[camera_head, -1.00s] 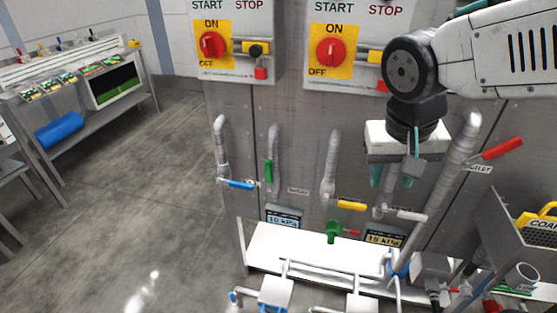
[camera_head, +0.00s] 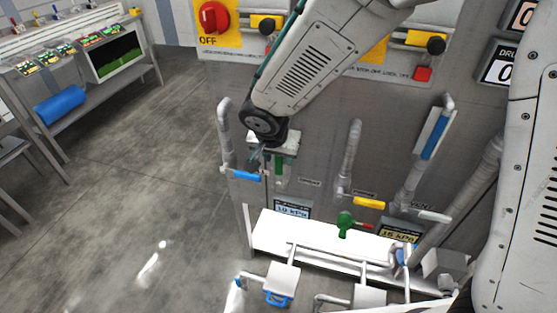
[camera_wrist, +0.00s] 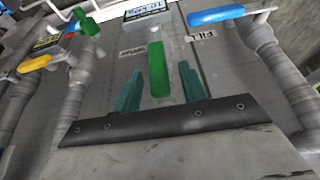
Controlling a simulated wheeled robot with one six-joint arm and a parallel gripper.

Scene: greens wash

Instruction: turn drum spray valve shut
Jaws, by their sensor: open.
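My gripper (camera_head: 266,160) is open at the left of the valve panel. In the wrist view its two teal fingers (camera_wrist: 160,68) stand either side of a green lever handle (camera_wrist: 157,75), with a gap on both sides. The green handle (camera_head: 280,170) shows partly below the gripper in the head view.
A yellow lever (camera_head: 369,203) and a white lever (camera_head: 433,216) are on pipes to the right. A white shelf (camera_head: 290,234) with a green valve (camera_head: 345,223) sits below. Open floor lies left.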

